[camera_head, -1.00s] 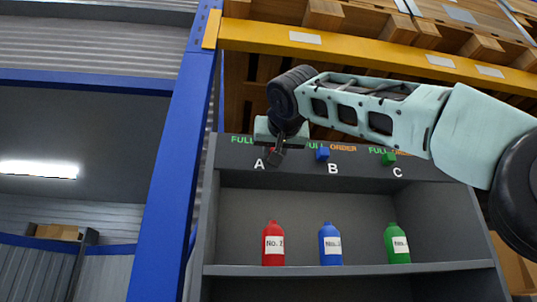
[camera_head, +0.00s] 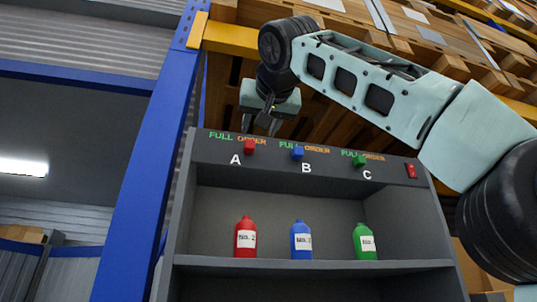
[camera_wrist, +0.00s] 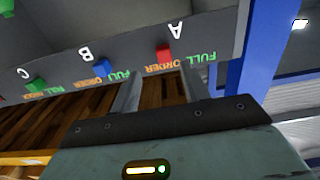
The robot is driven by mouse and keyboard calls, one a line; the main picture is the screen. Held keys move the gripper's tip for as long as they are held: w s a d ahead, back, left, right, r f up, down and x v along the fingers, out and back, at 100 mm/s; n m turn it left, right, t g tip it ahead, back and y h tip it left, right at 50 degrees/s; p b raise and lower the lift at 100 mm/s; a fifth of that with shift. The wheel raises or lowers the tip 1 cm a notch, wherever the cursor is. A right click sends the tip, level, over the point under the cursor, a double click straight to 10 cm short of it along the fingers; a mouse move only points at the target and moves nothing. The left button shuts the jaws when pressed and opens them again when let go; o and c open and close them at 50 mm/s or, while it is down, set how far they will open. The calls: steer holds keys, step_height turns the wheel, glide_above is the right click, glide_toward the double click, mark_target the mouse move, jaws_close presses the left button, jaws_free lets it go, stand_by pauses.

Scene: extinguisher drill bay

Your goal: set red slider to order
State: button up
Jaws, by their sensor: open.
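The red slider (camera_head: 249,147) is a small red block on the dark panel above letter A. In the head view it sits below the word ORDER, to the right of FULL. It also shows in the wrist view (camera_wrist: 163,52), where it lines up with ORDER. My gripper (camera_head: 262,124) is open and empty, just above the panel's top edge and apart from the slider. In the wrist view its two fingers (camera_wrist: 158,88) point toward the A label area, with the red slider beyond the gap between them.
A blue slider (camera_head: 298,154) above B and a green slider (camera_head: 360,160) above C share the panel. A red switch (camera_head: 411,171) is at its right end. Red, blue and green bottles stand on the shelf (camera_head: 310,264) below. A blue post (camera_head: 150,160) rises at left; an orange beam runs behind my arm.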

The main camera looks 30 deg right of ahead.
steer(key=v, duration=0.8)
steer(key=shift+b, duration=0.35)
steer(key=shift+w, duration=0.15)
